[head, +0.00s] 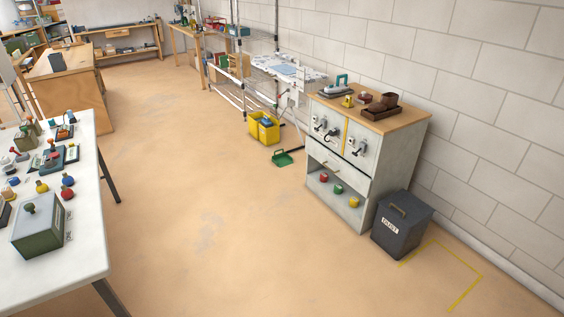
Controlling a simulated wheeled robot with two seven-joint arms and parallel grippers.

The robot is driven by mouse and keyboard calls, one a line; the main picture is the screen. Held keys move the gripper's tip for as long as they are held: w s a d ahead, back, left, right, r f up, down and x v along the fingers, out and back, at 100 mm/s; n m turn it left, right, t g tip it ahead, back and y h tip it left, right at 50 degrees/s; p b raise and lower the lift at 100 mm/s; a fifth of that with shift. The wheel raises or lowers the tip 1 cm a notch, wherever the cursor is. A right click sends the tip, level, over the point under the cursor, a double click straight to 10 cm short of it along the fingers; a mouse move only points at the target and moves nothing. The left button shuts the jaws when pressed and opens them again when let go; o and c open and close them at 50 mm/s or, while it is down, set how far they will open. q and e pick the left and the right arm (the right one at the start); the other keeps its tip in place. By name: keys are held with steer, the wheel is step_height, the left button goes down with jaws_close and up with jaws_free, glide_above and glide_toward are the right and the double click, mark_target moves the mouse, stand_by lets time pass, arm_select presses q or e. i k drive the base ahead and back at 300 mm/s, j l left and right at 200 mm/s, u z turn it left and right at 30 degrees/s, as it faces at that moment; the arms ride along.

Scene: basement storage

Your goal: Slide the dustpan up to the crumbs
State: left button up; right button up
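A green dustpan (283,157) lies on the floor in the middle distance, to the left of the grey cabinet and just in front of a yellow bin. It looks small and far away. I cannot make out any crumbs on the floor. Neither of my grippers shows in the head view.
A grey cabinet with a wooden top (330,169) stands against the right wall, with a dark bin marked DUST (402,228) beside it. A yellow bin (263,128) sits by the wire shelf. A cluttered white table (85,249) is at left. The middle floor is clear.

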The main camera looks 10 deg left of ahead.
mark_target(282, 160)
steer(key=i+j+u, duration=0.4)
steer(key=i, duration=0.6)
steer(key=i+u, duration=0.4)
steer(key=i, duration=1.35)
steer(key=i+j+z, duration=0.15)
steer(key=i, duration=0.6)
steer(key=i+j, duration=0.1)
steer(key=i, duration=0.65)
